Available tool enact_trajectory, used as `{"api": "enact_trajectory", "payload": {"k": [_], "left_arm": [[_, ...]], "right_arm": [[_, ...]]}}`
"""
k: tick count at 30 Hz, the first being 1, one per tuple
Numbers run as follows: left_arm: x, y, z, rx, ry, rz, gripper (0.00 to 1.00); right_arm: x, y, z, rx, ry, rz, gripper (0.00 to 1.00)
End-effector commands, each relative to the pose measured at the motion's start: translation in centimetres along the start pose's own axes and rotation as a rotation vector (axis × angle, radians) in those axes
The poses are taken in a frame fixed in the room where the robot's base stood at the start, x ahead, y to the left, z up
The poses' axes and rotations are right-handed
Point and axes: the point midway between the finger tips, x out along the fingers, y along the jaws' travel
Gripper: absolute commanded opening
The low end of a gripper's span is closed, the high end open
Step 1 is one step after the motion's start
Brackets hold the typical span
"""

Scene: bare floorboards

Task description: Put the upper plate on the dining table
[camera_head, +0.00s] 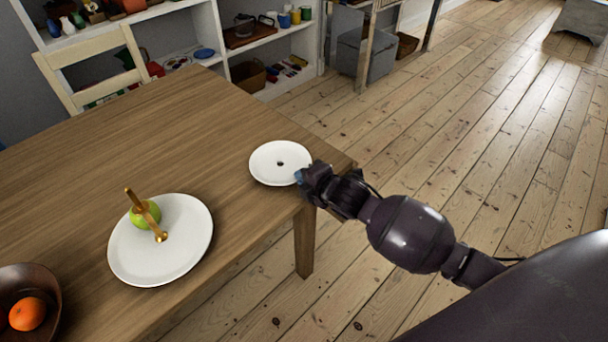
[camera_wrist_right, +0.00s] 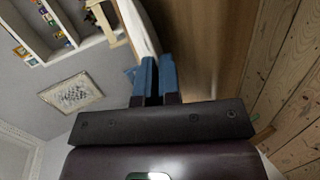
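My right gripper (camera_head: 302,177) is at the plate's right rim. In the right wrist view its blue fingers (camera_wrist_right: 157,78) are close together with the white plate rim (camera_wrist_right: 143,35) between their tips, so it appears shut on the plate. My left gripper is not in view.
A larger white plate (camera_head: 150,265) holds a green apple (camera_head: 149,216) and a gold-coloured object (camera_head: 150,213). A chair (camera_head: 92,62) and shelves (camera_head: 235,50) stand behind the table. Floor at right is clear.

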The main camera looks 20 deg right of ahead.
Motion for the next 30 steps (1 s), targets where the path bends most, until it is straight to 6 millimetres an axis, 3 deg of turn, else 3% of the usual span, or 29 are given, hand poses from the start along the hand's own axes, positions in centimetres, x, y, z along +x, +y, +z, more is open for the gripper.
{"api": "enact_trajectory", "payload": {"k": [13, 20, 30], "left_arm": [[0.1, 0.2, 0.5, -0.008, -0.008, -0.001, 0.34], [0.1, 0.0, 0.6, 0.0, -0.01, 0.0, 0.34], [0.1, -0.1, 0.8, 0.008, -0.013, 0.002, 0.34]], "right_arm": [[0.3, -0.6, 0.0, 0.001, 0.001, 0.002, 0.0], [0.3, -0.8, 0.0, 0.001, 0.0, -0.002, 0.34], [0.3, -1.5, -0.1, 0.002, 0.0, -0.016, 0.34]]}}
